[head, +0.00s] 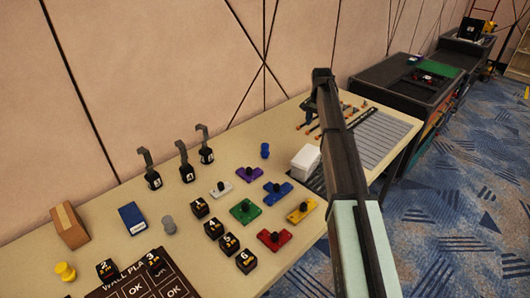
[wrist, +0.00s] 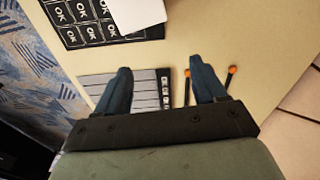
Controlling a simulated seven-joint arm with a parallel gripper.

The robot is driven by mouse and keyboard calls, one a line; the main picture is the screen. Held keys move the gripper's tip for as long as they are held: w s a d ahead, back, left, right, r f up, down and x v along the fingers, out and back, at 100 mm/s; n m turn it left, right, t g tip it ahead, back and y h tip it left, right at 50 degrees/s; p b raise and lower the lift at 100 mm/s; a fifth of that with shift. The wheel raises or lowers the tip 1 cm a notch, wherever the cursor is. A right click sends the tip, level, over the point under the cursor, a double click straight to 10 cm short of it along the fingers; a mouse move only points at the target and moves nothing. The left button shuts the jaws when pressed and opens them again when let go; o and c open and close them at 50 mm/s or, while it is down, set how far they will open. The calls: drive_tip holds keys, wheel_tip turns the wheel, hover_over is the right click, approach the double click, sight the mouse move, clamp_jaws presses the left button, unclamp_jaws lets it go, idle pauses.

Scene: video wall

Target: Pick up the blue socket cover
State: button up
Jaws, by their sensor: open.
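Two small blue things could be the blue socket cover, and I cannot tell which from the head view. One is a flat blue piece with a knob (head: 278,193), lying among similar coloured pieces. The other is a small upright blue cylinder (head: 265,150) behind them. My gripper's end (head: 322,90) is over the far part of the table, to the right of and beyond both. In the wrist view my gripper (wrist: 160,66) is open, with bare table and a striped panel between and below its fingers. Neither blue thing shows in the wrist view.
Purple (head: 249,174), green (head: 245,211), yellow (head: 301,210) and red (head: 275,240) pieces lie close around the flat blue one. A white box (head: 305,160) stands near my arm. Black hooked stands (head: 205,155) and a blue box (head: 132,219) are further left.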

sight(265, 151)
drive_tip(key=a+n, duration=0.2)
drive_tip(key=a, duration=0.5)
drive_tip(key=a+f+n, duration=0.1)
drive_tip(key=a+n, duration=0.2)
drive_tip(key=a, duration=0.4)
drive_tip(key=a+n, duration=0.3)
drive_tip(key=a, duration=0.5)
drive_tip(key=shift+s+f+g, duration=0.25)
drive_tip(key=shift+f+g, duration=0.05)
drive_tip(key=shift+g, duration=0.1)
wheel_tip(265, 151, down, 8)
drive_tip(key=shift+r, duration=0.1)
drive_tip(key=shift+d+f, duration=0.25)
drive_tip(key=shift+f, duration=1.2)
drive_tip(key=shift+d+f, duration=0.2)
drive_tip(key=shift+f, duration=1.2)
drive_tip(key=c, duration=1.1)
drive_tip(key=shift+o, duration=0.2)
